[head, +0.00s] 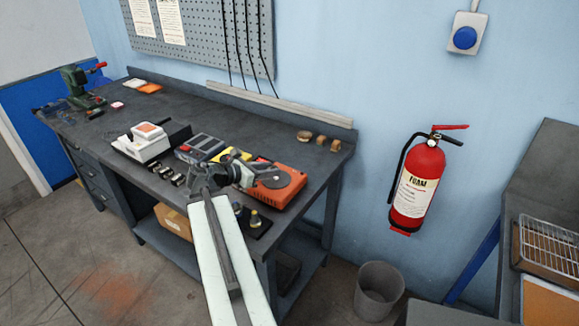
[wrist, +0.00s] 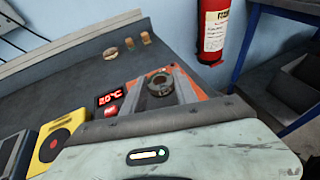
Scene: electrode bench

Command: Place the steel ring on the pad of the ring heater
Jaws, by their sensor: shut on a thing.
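The ring heater is an orange box (head: 288,193) near the right end of the bench, with a round dark pad (head: 276,181) on top. In the wrist view the heater (wrist: 203,80) lies behind my fingers, and its red display reads about 20°C. My gripper (wrist: 160,86) is shut on the steel ring (wrist: 159,83), a dark grey ring between the two fingertips. In the head view my gripper (head: 242,173) is at the heater's left side, and the ring is hard to make out there. The ring covers the pad in the wrist view; I cannot tell the gap between them.
A yellow device (wrist: 60,140) stands left of the heater. A white device (head: 145,143) and small metal parts are further left. Small round pieces (head: 320,141) lie at the back right. A fire extinguisher (head: 417,185) hangs on the wall.

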